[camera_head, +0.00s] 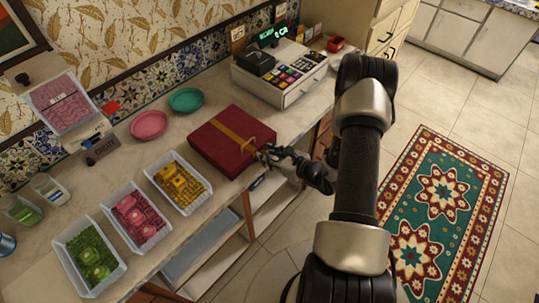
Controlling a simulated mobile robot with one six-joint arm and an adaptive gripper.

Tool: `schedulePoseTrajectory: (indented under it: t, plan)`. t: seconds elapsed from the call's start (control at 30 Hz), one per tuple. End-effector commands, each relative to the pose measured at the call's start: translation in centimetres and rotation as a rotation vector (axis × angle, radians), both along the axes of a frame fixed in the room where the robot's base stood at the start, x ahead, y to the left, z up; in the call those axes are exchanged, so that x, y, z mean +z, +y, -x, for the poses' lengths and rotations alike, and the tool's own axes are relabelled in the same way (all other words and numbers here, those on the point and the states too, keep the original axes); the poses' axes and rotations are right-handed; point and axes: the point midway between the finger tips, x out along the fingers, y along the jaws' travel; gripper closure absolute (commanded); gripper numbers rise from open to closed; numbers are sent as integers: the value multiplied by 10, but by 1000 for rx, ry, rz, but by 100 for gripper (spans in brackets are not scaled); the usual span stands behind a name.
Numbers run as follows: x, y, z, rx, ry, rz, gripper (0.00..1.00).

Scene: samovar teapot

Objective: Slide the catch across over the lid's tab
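A dark red box (222,138) with its lid down sits on the counter near the front edge. A gold band (228,133) runs over its lid towards the front right side. My gripper (267,156) is at the front right side of the box, close to the end of the gold band. Whether it touches the box is not clear from this view. The fingers are small and dark, so I cannot tell if they are open or shut. The catch and the lid's tab cannot be made out; the gripper may cover that spot.
White bins of yellow (178,185), pink (137,216) and green (90,256) goods stand left of the box. A cash register (281,75) is behind right. A pink plate (149,124) and a green plate (186,100) lie behind. Open shelves are below the counter edge.

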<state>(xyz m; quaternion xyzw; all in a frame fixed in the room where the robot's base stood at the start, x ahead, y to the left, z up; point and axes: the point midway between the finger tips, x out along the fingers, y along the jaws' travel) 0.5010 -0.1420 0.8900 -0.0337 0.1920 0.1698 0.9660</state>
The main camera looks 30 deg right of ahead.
Motion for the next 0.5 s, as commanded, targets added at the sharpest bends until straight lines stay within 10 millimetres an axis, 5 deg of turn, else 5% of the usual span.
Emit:
schedulePoseTrajectory:
  t: [0.5]
  plan:
    - [0,0,0,0,0,0,100]
